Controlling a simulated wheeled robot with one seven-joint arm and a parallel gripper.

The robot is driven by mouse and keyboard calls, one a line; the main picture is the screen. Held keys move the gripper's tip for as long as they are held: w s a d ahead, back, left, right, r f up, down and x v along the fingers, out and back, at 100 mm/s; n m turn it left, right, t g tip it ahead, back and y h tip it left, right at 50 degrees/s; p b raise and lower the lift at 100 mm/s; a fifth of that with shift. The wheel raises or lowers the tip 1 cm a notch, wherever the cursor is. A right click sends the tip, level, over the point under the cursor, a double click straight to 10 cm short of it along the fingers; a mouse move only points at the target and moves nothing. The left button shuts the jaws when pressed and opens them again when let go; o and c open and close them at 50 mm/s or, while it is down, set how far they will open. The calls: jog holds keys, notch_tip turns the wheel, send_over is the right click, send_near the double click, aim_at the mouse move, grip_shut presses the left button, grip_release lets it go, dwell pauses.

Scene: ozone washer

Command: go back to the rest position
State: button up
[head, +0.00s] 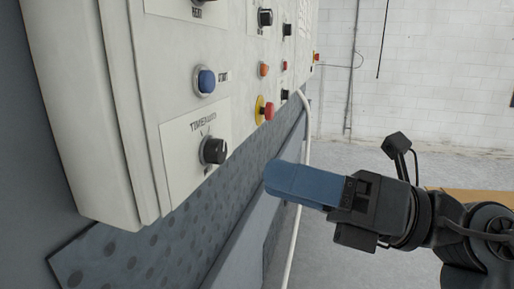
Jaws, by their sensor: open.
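My gripper (272,179) is in the right half of the head view, with blue fingers and a black body, reaching left from my arm. The fingers overlap edge-on, so the gap between them is hidden from this side. They hold nothing that I can see. The white control panel (110,105) fills the left side. The fingertips are below and right of its black timer knob (213,150) and appear apart from it.
The panel carries a blue button (205,81), a red emergency knob (268,111) on yellow and several other controls. A pale pipe (297,225) runs down behind my fingers. A dimpled grey surface (170,235) lies under the panel. Open floor (350,165) lies behind my gripper.

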jog(key=s+d+f+n+t+h, duration=0.3)
jog(key=s+d+f+n+h, duration=0.2)
jog(key=s+f+n, duration=0.3)
jog(key=s+d+f+n+t+h, duration=0.3)
jog(key=s+d+f+n+h, duration=0.3)
jog(key=s+n, duration=0.5)
jog(key=s+d+f+n+t+h, duration=0.3)
jog(key=s+d+f+n+h, duration=0.2)
jog(key=s+f+n+h, duration=0.3)
jog(key=s+f+n, duration=0.2)
jog(key=s+f, duration=0.1)
jog(key=s, duration=0.1)
jog(key=shift+s+d+f+h, duration=0.15)
jog(key=shift+s+h, duration=0.05)
jog(key=shift+h, duration=0.1)
